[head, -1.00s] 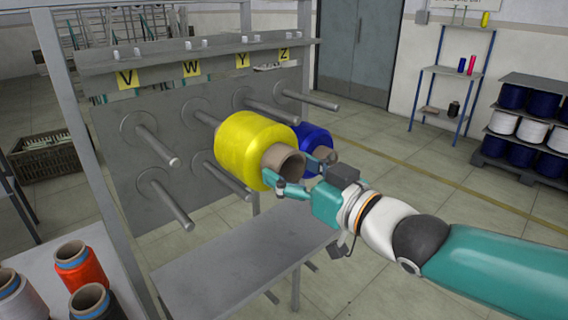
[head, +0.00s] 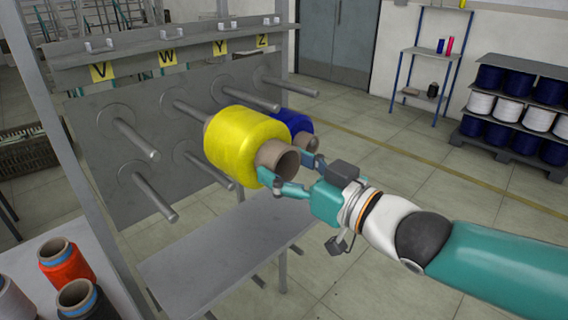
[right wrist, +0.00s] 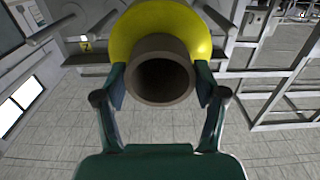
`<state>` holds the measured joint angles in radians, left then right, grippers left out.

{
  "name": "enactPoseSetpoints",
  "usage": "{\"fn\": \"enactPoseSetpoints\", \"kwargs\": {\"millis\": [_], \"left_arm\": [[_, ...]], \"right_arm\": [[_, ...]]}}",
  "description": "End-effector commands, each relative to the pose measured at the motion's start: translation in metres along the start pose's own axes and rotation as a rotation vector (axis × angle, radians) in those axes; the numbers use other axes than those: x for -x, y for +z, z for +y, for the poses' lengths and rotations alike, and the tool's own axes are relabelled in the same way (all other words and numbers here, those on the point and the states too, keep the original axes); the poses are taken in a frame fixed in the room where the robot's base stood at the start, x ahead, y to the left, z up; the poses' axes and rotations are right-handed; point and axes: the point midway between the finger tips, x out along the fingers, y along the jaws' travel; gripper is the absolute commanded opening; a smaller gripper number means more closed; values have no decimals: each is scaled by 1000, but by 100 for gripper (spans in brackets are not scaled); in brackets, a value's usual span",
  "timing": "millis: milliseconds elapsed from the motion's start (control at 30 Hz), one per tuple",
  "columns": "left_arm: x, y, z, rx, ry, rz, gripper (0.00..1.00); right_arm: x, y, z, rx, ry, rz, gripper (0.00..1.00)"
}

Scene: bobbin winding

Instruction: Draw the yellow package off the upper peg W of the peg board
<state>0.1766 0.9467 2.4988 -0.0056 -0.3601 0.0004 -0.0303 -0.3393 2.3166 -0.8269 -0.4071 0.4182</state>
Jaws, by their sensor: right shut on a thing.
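The yellow package (head: 240,145) is around the upper peg W (head: 188,108) of the grey peg board (head: 90,130), under the W label. A stretch of bare peg shows between the board and the package. My right gripper (head: 286,167) is shut on the brown tube (head: 287,164) at the package's near end. In the right wrist view, the fingers (right wrist: 160,84) grip the tube (right wrist: 160,45) from both sides, with the yellow package (right wrist: 122,38) behind it. The tube's inside is dark, and no peg end shows there. My left gripper is not in view.
A blue package (head: 304,124) sits close behind the yellow one. Bare pegs stand around it, including the upper peg Y (head: 250,97) and a lower peg W (head: 215,172). A grey shelf (head: 200,262) lies below. Red and dark cones (head: 65,265) stand at lower left.

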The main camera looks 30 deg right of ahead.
Motion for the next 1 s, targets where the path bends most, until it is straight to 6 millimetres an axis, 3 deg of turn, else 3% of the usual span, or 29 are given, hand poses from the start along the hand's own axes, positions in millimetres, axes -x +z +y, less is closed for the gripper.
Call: {"fn": "enactPoseSetpoints", "kwargs": {"millis": [800,1000], "left_arm": [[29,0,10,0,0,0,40],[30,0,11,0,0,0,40]], "right_arm": [[54,-5,1,3,2,7,1],[60,-3,0,1,0,6,1]]}}
